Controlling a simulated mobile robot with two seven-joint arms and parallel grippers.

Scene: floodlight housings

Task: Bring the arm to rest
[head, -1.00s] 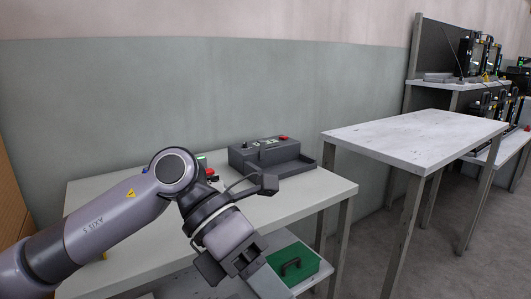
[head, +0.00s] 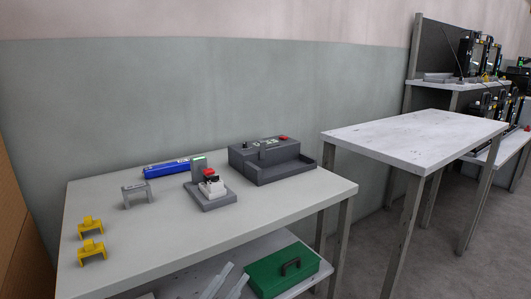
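No arm or gripper of mine shows in the head view now. The near table (head: 150,238) stands in full view with nothing of mine over it. On it are two yellow brackets (head: 91,249), a grey bracket (head: 137,194), a blue bar-shaped thing (head: 166,167), a grey base (head: 212,204) carrying a white block with a red and black part, and a dark grey device box (head: 262,151) with a red button and a tray.
A green case (head: 285,272) with a dark handle sits on the lower shelf beside pale strips (head: 222,281). An empty light-topped table (head: 420,135) stands to the right. Shelves with dark equipment (head: 478,55) stand farther back. A brown panel (head: 18,225) edges the left.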

